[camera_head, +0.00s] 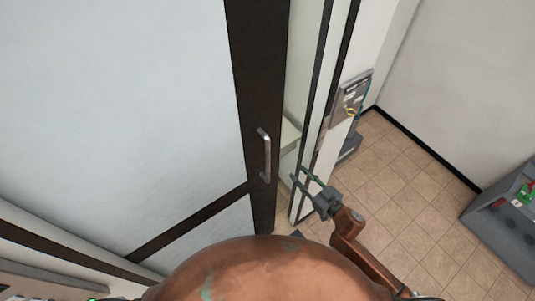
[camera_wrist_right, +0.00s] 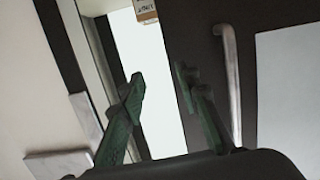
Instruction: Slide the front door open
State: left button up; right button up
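The front door (camera_head: 120,110) has pale panels in a dark frame and fills the left of the head view. Its upright metal bar handle (camera_head: 264,155) is on the dark edge stile; in the right wrist view the handle (camera_wrist_right: 231,85) is right of the fingers. A gap shows between the door's edge and the door post. My right gripper (camera_head: 298,173) is open and empty, just right of the handle and apart from it. In the right wrist view its green fingers (camera_wrist_right: 159,76) are spread before the bright gap. My left gripper is not in view.
Right of the gap are a dark-edged post and a wall with a metal panel (camera_head: 350,97). A grey bin-like unit (camera_head: 505,220) with green and red items stands at the far right. The tiled floor (camera_head: 410,185) between is clear.

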aim_at(269, 159)
jog(key=s+a+r+y, duration=0.1)
jog(key=a+r, duration=0.2)
jog(key=r, duration=0.1)
jog(key=s+a+r+n+y+p, duration=0.1)
jog(key=a+r, duration=0.2)
jog(key=r, duration=0.2)
jog(key=s+a+r+n+g+y, duration=0.1)
jog(key=a+r+y, duration=0.1)
jog(key=a+r, duration=0.2)
jog(key=shift+r+p, duration=0.2)
jog(key=shift+p, duration=0.1)
jog(key=x, duration=0.3)
jog(key=shift+f, duration=0.1)
jog(key=shift+w+a+p, duration=0.25)
jog(key=shift+w+p, duration=0.05)
jog(key=shift+c, duration=0.2)
jog(key=c, duration=0.3)
grip_shut()
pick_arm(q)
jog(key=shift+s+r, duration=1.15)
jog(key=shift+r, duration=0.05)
